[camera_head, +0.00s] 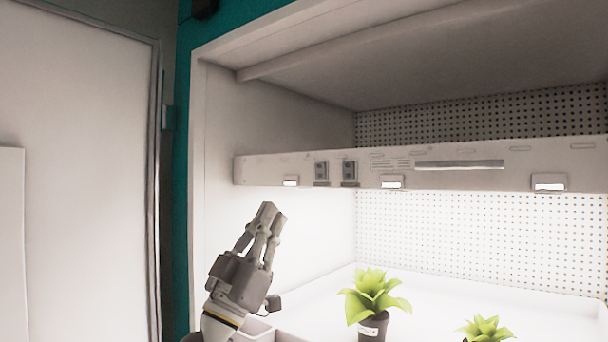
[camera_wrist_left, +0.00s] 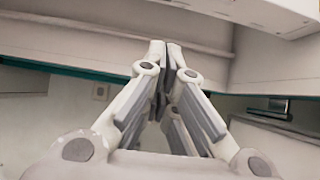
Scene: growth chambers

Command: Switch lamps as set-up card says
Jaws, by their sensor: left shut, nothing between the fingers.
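My left gripper (camera_head: 268,212) is shut and empty. It points up, below and left of the lamp bar (camera_head: 450,178) in the head view, apart from it. It also shows shut in the left wrist view (camera_wrist_left: 167,48). Two small dark grey switches (camera_head: 321,172) and (camera_head: 349,172) sit side by side on the left part of the bar's front. Their settings are too small to tell. The space under the bar is brightly lit. No set-up card can be made out. My right gripper is not in view.
A potted green plant (camera_head: 372,328) stands on the white chamber floor, with a second plant (camera_head: 486,329) to its right. The teal-edged chamber wall (camera_head: 183,200) and a white door (camera_head: 80,180) are on the left. Small white labels (camera_head: 392,183) hang on the bar.

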